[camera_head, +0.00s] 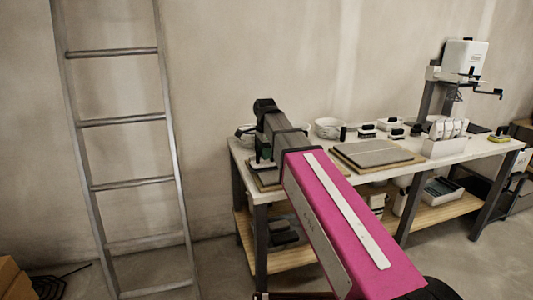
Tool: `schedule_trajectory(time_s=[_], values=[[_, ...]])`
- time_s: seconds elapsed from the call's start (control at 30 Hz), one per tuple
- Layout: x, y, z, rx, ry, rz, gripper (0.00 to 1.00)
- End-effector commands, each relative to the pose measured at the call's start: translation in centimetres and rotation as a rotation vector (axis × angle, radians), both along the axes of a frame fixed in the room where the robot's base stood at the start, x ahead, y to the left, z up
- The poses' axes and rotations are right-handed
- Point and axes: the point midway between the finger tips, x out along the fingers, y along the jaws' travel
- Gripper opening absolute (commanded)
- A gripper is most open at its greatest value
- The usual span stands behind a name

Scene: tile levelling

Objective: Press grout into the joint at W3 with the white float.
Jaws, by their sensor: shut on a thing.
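My arm reaches over the left end of the workbench (325,188). My gripper (263,146) hangs down from the wrist there, small and partly hidden by my arm. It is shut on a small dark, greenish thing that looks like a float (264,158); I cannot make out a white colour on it. Below it lies a board with a grey surface (268,181), partly hidden by my arm. I cannot tell whether the held float touches it. No W3 label or joint is readable. A white block with a dark top (367,129) stands farther back on the bench.
A larger grey slab on a wooden board (375,153) lies mid-bench. Bowls (328,128), small dark-topped blocks (397,134) and a white rack (444,143) stand around it. A white machine (461,62) rises at the right end. A ladder (124,120) leans against the wall at left.

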Motion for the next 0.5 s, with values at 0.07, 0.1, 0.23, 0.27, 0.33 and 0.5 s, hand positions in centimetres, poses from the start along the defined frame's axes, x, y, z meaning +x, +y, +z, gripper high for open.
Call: schedule_trajectory(time_s=[0.07, 0.1, 0.23, 0.27, 0.33, 0.5], values=[[-0.1, 0.1, -0.1, 0.003, 0.002, 0.001, 0.00], [-0.1, 0.1, -0.1, 0.003, 0.002, 0.001, 0.00], [0.0, 0.1, 0.6, 0.004, 0.001, 0.001, 0.00], [0.0, 0.1, 0.8, 0.003, 0.001, 0.001, 0.00], [0.0, 0.1, 1.4, 0.003, 0.001, 0.001, 0.00], [0.0, 0.1, 3.0, 0.002, 0.001, 0.001, 0.00]])
